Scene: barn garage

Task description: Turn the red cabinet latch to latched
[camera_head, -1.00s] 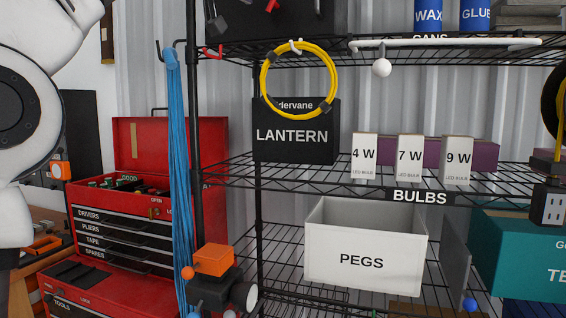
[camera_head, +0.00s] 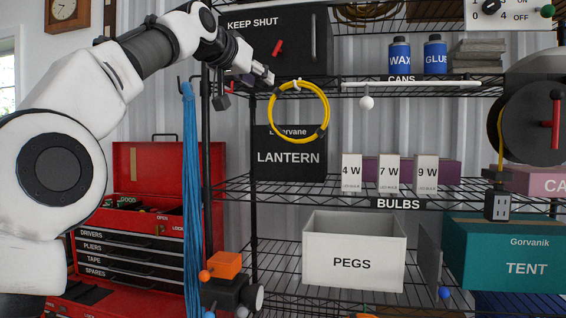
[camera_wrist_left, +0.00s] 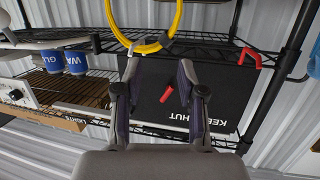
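The red latch (camera_head: 278,47) is a short tilted lever on the front of the black cabinet (camera_head: 300,38) labelled KEEP SHUT, on the top shelf. The cabinet's door looks closed. My left gripper (camera_head: 264,74) is just below and left of the latch, apart from it. In the left wrist view, which is upside down, the gripper (camera_wrist_left: 158,66) is open and empty. The latch (camera_wrist_left: 167,94) appears between its two fingers there, with the cabinet face (camera_wrist_left: 215,95) behind. My right gripper is not in view.
A yellow hose ring (camera_head: 273,104) hangs from the shelf edge just below my left gripper. Blue cords (camera_head: 188,180) hang by the rack post at left. A white rod (camera_head: 420,84) with a ball runs along the shelf front. Wax and glue cans (camera_head: 434,55) stand to the right.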

